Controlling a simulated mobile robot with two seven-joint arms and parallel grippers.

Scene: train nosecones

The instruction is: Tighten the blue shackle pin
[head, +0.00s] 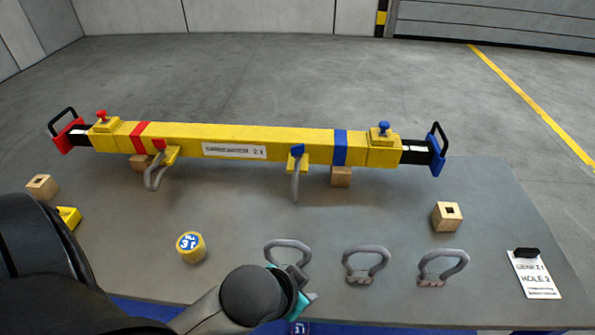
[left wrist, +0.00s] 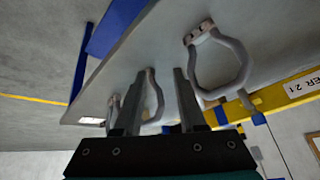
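The blue shackle pin (head: 297,150) has a blue head and sits at a yellow lug on the front of the yellow beam (head: 280,141). A grey shackle (head: 296,187) hangs below it. What looks like the same blue pin head shows at the right of the left wrist view (left wrist: 259,119). How far the pin is screwed in cannot be told. My left gripper (head: 306,298) is near the table's front edge, well short of the pin. In the left wrist view its two fingers (left wrist: 159,74) stand apart with nothing held. My right gripper is not in view.
Several loose grey shackles lie in front, including one right by my left gripper (head: 288,247) and two to its right (head: 366,263) (head: 442,266). A red shackle pin (head: 159,145) is on the beam's left. A yellow round tub (head: 191,247), wooden block (head: 447,216) and label card (head: 533,275) stand around.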

